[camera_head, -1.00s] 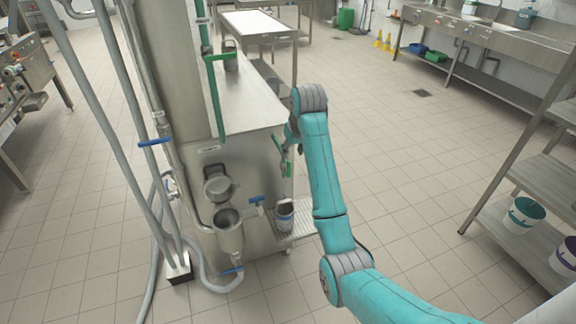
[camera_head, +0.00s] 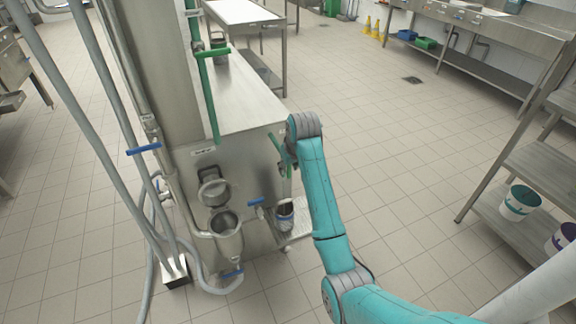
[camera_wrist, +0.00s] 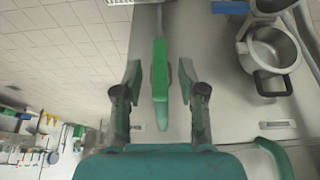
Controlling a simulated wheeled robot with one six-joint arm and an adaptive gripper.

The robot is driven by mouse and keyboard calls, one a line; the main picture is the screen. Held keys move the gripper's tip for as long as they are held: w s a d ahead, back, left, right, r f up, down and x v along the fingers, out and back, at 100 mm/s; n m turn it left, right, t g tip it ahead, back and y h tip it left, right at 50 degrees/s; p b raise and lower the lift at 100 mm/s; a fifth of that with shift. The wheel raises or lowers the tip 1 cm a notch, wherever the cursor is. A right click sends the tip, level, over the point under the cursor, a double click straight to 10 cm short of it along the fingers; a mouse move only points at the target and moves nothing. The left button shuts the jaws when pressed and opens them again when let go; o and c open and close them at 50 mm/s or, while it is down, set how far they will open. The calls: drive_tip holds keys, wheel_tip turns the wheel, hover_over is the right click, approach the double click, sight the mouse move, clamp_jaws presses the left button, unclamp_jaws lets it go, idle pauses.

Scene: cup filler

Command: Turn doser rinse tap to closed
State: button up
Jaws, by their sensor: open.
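A tap with a long green lever (camera_wrist: 159,72) is on the steel machine's side. In the wrist view the lever lies between the two fingers of my gripper (camera_wrist: 160,80), with a visible gap on each side. My gripper is open and holds nothing. In the head view my gripper (camera_head: 286,160) is at the machine's right edge, partly hidden by my arm, and the lever there is hard to make out. I cannot read a label naming this tap.
The steel machine (camera_head: 245,95) has blue-handled taps (camera_head: 143,149) and a green lever (camera_head: 213,52) higher up. A shelf (camera_head: 545,170) stands right; floor between is clear.

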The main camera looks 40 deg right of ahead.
clamp_jaws()
drive_tip(key=shift+d, duration=0.1)
drive_tip(key=shift+s+d+f+m+t+y, duration=0.2)
drive_tip(key=shift+d+f+m+t+y, duration=0.7)
drive_tip(key=shift+y, duration=1.6)
drive_tip(key=shift+s+d+f+m+t+y, duration=0.25)
drive_tip(key=shift+m+t+y, duration=0.4)
drive_tip(key=shift+t+y, duration=1.35)
drive_tip(key=shift+s+d+f+m+t+y, duration=0.1)
drive_tip(key=shift+d+f+m+t+y, duration=0.6)
drive_tip(key=shift+y, duration=2.3)
drive_tip(key=shift+a+f, duration=0.1)
drive_tip(key=shift+a, duration=0.05)
unclamp_jaws()
